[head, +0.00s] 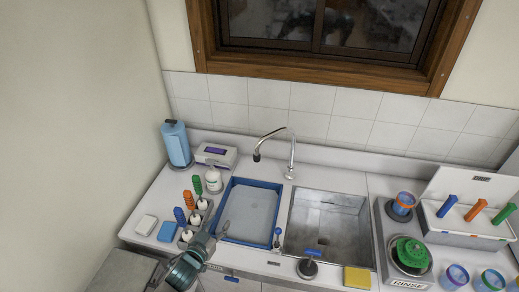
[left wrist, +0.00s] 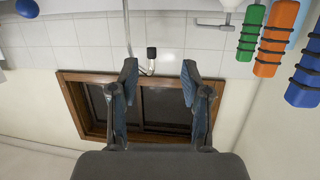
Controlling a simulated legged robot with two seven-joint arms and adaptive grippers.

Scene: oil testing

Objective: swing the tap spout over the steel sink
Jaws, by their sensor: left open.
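The chrome tap (head: 291,158) stands behind the basins against the tiled wall. Its curved spout (head: 270,134) points left, and its dark tip hangs over the rear of the blue-rimmed basin (head: 231,188). The steel sink (head: 304,212) lies to the right and is empty. My left gripper (head: 221,231) is open and empty over the front left of the blue-rimmed basin, apart from the spout. In the left wrist view, which is upside down, the spout's dark tip (left wrist: 151,53) shows between the open fingers (left wrist: 160,84), farther off. My right gripper is not in view.
A yellow sponge (head: 357,278) lies at the front right.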

